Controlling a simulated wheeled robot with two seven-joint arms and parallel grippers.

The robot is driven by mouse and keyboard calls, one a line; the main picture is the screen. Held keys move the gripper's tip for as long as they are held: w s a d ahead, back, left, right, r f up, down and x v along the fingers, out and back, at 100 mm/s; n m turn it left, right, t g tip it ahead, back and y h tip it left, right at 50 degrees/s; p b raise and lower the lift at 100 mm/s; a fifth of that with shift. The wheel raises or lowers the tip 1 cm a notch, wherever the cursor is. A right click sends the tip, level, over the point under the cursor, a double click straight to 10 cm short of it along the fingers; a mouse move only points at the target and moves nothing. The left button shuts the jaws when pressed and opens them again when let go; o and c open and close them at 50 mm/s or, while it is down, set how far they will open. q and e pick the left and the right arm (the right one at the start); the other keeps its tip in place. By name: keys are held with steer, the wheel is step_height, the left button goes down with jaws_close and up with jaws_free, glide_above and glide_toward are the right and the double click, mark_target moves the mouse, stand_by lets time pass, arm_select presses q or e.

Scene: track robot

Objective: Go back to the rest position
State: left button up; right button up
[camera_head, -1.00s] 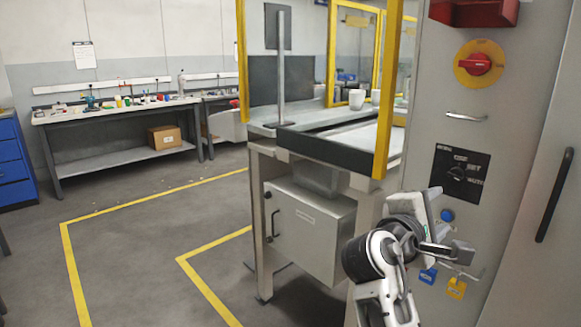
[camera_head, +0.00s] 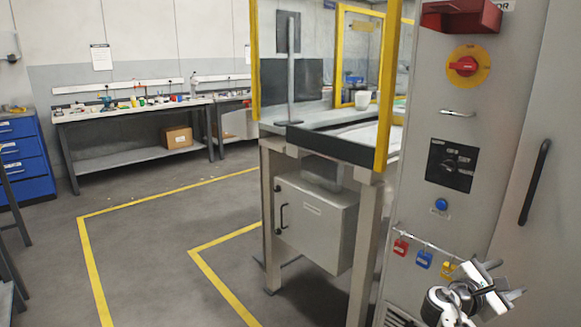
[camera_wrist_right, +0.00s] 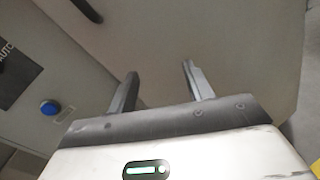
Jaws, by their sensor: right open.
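My right gripper (camera_head: 508,292) is low at the right of the head view, in front of the lower part of the grey control cabinet (camera_head: 437,205). In the right wrist view its two fingers (camera_wrist_right: 160,85) stand apart with nothing between them. Plain grey cabinet surface lies beyond them. A blue button (camera_wrist_right: 50,107) and part of a dark selector panel show to their left. My left gripper is not in view.
Red, blue and yellow padlocks hang on a rail; the red one (camera_head: 401,248) is leftmost. A yellow-framed machine with a steel box (camera_head: 315,220) stands left of the cabinet. A workbench (camera_head: 130,112) and blue drawers (camera_head: 22,160) are farther back. Open floor (camera_head: 160,255) lies left.

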steer(key=s+d+f+n+g+h, duration=0.1)
steer(key=s+d+f+g, duration=0.15)
steer(key=d, duration=0.35)
steer(key=s+d+f+g, duration=0.1)
steer(key=s+d+f, duration=0.15)
steer(key=d, duration=0.35)
steer(key=w+a+f+m+t+y, duration=0.2)
steer(key=w+a+f+m+y, duration=0.1)
steer(key=f+m+y, duration=0.3)
steer(key=w+a+f+m+t+y, duration=0.55)
steer(key=w+a+m+y, duration=0.25)
steer(key=a+m, duration=0.4)
steer(key=s+a+f+n+y, duration=0.1)
steer(key=s+a+f+y, duration=0.3)
steer(key=s+a, duration=0.6)
steer(key=s+a+n+y, duration=0.1)
steer(key=s+a+y, duration=0.1)
steer(key=s+a, duration=1.3)
arm_select(q)
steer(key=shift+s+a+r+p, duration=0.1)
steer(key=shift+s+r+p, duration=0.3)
steer(key=shift+p, duration=0.7)
arm_select(e)
steer(key=s+a+r+y, duration=0.1)
steer(key=s+a+r, duration=0.2)
steer(key=s+r, duration=0.4)
steer(key=shift+s+a+r+t, duration=0.3)
steer(key=shift+r+t, duration=0.1)
steer(key=shift+r, duration=0.25)
